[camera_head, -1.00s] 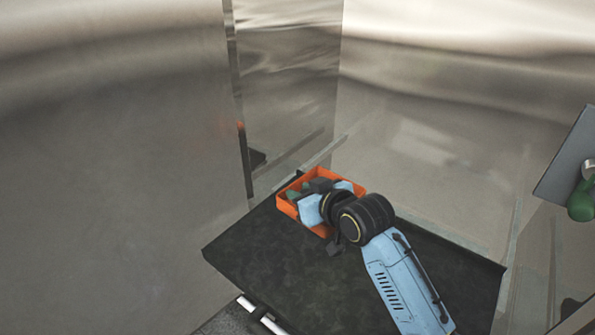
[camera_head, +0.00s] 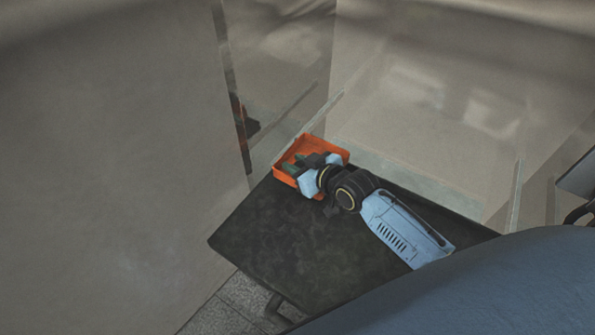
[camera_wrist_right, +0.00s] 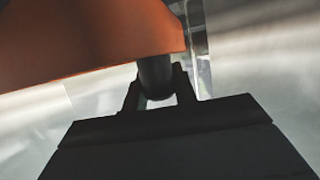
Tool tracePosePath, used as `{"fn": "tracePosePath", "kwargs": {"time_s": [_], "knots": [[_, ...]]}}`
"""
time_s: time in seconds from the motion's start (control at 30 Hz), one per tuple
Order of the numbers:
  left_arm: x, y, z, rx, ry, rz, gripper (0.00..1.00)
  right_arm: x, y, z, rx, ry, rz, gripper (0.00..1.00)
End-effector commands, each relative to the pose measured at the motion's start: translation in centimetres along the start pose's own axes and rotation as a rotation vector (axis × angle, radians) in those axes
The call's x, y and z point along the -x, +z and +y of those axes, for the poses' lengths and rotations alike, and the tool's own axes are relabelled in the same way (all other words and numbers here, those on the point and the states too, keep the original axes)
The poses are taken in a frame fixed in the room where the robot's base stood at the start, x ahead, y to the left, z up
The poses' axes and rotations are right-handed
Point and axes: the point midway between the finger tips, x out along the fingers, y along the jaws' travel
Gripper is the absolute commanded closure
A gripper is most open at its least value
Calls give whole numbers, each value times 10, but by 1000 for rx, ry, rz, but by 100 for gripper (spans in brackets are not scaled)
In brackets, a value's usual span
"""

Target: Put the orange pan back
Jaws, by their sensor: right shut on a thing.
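The orange pan (camera_head: 284,178) is a shallow open tray at the far corner of the dark table, near the wall corner in the head view. Dark green shapes show inside its outline; I cannot tell what they are. My right gripper (camera_head: 296,166) is at the pan, with its wrist on the pan's near right side. In the right wrist view, the gripper (camera_wrist_right: 157,88) is shut on a dark round handle (camera_wrist_right: 155,74) beside the pan's orange wall (camera_wrist_right: 90,42). Whether the pan touches the table is hidden. My left gripper is out of view.
The dark table (camera_head: 290,250) is bare in front of the pan. Shiny metal walls (camera_head: 430,120) close in behind and to the left (camera_head: 110,170). A large blue form, likely part of my own arm, covers the lower right of the head view.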

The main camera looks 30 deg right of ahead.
Motion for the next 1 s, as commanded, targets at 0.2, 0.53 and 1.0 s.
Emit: {"fn": "tracePosePath", "kwargs": {"time_s": [0.2, 0.53, 1.0], "knots": [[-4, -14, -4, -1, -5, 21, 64, -12, 28, 0, -1, 0, -2, 98], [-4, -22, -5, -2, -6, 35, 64, -13, 32, 0, 0, 0, 0, 98], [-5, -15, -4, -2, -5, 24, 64, -14, 35, 0, 0, 0, -2, 50]]}}
